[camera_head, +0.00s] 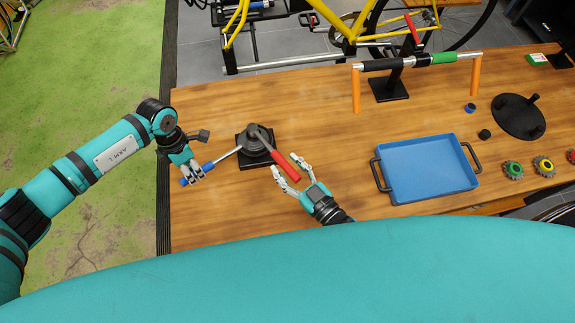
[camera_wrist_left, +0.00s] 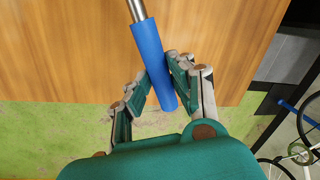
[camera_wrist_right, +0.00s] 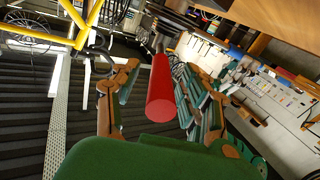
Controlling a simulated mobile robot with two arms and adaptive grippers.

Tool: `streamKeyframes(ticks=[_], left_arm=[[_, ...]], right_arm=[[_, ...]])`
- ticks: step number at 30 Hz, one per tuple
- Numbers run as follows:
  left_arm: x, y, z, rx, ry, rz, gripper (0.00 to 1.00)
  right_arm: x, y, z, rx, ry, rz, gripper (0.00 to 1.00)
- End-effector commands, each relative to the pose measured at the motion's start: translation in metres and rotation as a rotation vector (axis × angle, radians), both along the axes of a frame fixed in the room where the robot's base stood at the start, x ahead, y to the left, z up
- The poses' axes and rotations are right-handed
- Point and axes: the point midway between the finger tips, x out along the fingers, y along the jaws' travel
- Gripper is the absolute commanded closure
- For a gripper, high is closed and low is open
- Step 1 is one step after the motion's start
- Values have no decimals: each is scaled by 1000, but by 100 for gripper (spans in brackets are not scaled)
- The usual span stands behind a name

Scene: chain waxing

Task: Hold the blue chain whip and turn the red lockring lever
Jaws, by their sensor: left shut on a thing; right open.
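The blue chain whip handle (camera_head: 207,166) sticks out to the left of a dark cassette (camera_head: 256,137) on a black base on the table. My left gripper (camera_head: 192,174) is shut on the blue handle, which also shows between its fingers in the left wrist view (camera_wrist_left: 152,62). The red lockring lever (camera_head: 285,166) slants down to the right from the cassette. My right gripper (camera_head: 293,177) is open, its fingers close to the lever's end. In the right wrist view the red lever end (camera_wrist_right: 161,92) lies between the open fingers; I cannot tell whether they touch it.
A blue tray (camera_head: 425,143) with black handles stands right of my right gripper. Behind it is a bar on orange posts (camera_head: 475,75). Several small sprockets (camera_head: 513,170) and a black round stand (camera_head: 518,117) are at the right. The table behind the cassette is clear.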

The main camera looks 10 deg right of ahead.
Motion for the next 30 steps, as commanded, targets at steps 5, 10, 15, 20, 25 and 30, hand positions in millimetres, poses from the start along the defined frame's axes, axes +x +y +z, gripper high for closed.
streamKeyframes(ticks=[5, 10, 15, 20, 25, 30], left_arm=[[1, 1, 1, 1, -3, 2, 100], [1, 1, 1, 1, -4, 2, 100], [2, 1, 1, 1, -4, 2, 100], [2, 1, 1, 1, -4, 2, 100], [2, 1, 1, 0, -4, 2, 100], [2, 1, 1, 0, -4, 2, 100]], right_arm=[[3, 2, 0, 0, 0, 0, 55], [3, 2, 0, 0, 1, 0, 56], [3, 2, 0, 0, 1, 0, 79], [3, 2, 0, 0, 1, 0, 100], [3, 1, 0, 0, 1, 0, 100], [3, 1, 0, 0, 0, 1, 100]])
